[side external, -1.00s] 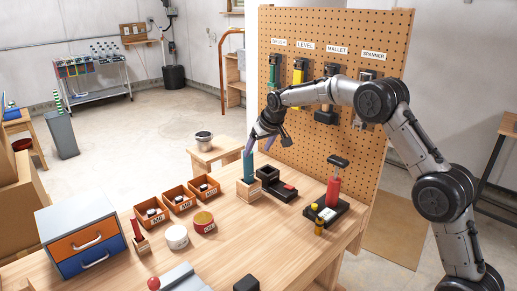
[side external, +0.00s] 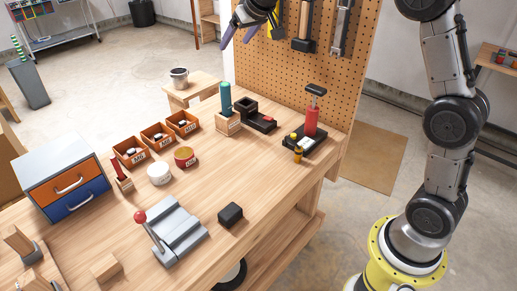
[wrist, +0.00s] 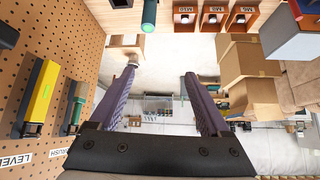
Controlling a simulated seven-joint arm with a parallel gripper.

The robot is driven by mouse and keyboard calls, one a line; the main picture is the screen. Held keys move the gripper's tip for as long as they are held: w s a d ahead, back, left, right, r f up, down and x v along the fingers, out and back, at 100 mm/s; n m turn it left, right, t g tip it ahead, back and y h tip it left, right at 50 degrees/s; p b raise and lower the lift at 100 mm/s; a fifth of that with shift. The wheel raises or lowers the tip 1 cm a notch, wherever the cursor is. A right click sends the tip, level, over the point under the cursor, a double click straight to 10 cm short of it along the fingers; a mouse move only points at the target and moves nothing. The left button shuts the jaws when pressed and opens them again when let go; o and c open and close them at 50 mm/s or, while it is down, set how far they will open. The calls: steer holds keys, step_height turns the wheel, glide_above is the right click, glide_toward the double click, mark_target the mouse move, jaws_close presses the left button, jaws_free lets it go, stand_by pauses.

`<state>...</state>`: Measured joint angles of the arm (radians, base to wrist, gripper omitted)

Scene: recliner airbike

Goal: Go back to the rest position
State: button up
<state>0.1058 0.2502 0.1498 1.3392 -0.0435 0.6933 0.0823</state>
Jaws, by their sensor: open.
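My gripper (side external: 240,32) is at the top of the side external view, raised above the far end of the workbench in front of the pegboard. In the wrist view its two purple fingers (wrist: 163,98) are spread wide with nothing between them. The wooden workbench (side external: 240,185) lies below and apart from the gripper. A teal-handled tool (side external: 225,98) stands upright in a wooden block on the bench, below the gripper. The upper part of my arm is cut off by the top of the side external view.
The pegboard (side external: 345,75) holds hanging tools close to the gripper; a yellow level (wrist: 40,92) shows in the wrist view. On the bench are orange bins (side external: 158,136), a red-handled press (side external: 311,120), a drawer cabinet (side external: 62,180) and a grey vise-like fixture (side external: 178,230). Open floor lies behind.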

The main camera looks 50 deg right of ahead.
steer(key=s+a+r, duration=0.2)
steer(key=s+r, duration=0.1)
steer(key=s, duration=0.7)
steer(key=s+a+r, duration=0.3)
steer(key=s+r, duration=0.1)
steer(key=s, duration=0.7)
steer(key=s+a+f+n+g, duration=0.1)
steer(key=s+f, duration=0.6)
steer(key=s, duration=0.3)
steer(key=s+f+g+y, duration=0.1)
steer(key=s+f, duration=0.7)
steer(key=s, duration=0.2)
steer(key=shift+a+n, duration=0.35)
steer(key=shift+n, duration=0.05)
